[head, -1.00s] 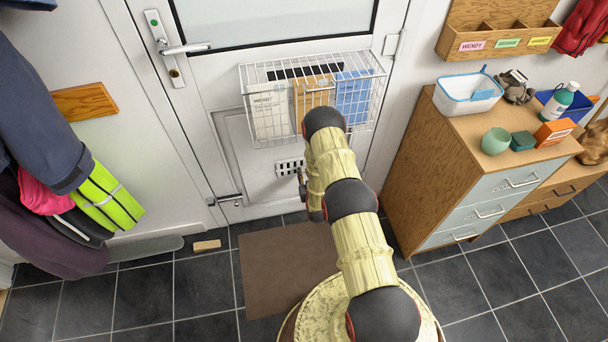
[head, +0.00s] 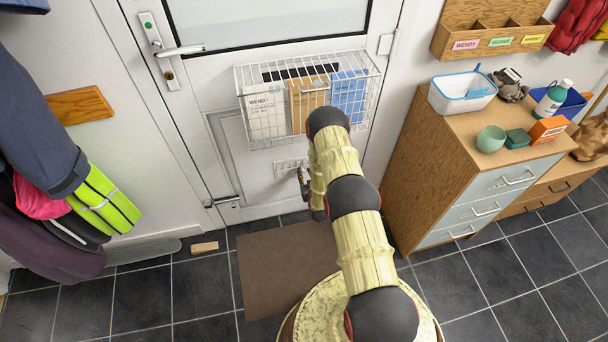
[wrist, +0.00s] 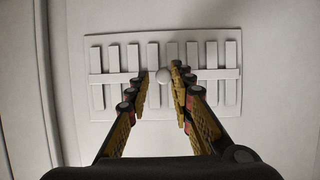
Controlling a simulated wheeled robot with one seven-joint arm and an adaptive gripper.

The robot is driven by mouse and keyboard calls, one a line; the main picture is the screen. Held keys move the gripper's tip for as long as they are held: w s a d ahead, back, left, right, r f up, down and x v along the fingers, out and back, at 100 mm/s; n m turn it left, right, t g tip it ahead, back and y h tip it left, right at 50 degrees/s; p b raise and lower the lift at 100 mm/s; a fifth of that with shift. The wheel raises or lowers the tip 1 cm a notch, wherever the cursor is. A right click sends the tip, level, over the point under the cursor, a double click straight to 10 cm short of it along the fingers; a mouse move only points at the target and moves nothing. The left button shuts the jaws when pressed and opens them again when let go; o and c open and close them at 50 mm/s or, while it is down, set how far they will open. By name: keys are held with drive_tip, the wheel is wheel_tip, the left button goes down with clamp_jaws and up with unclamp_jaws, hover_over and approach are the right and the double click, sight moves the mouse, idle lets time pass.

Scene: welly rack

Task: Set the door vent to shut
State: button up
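The door vent (head: 289,165) is a white slotted plate low on the white door, under the wire basket. In the head view its slots now look pale, not dark. In the wrist view the vent (wrist: 193,58) fills the middle, with white upright slats, a crossbar and no dark openings. In the head view my gripper (head: 304,185) is partly hidden by my arm.
The wire basket (head: 375,95) with papers hangs on the door just above my gripper. A wooden drawer unit (head: 425,170) stands to the right. A brown mat (head: 270,270) and a small wooden block (head: 205,247) lie on the dark tiles. Coats hang at left.

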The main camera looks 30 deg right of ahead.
drive_tip(key=o, duration=0.3)
drive_tip(key=v, duration=1.2)
drive_tip(key=shift+f, duration=0.1)
idle(0.3)
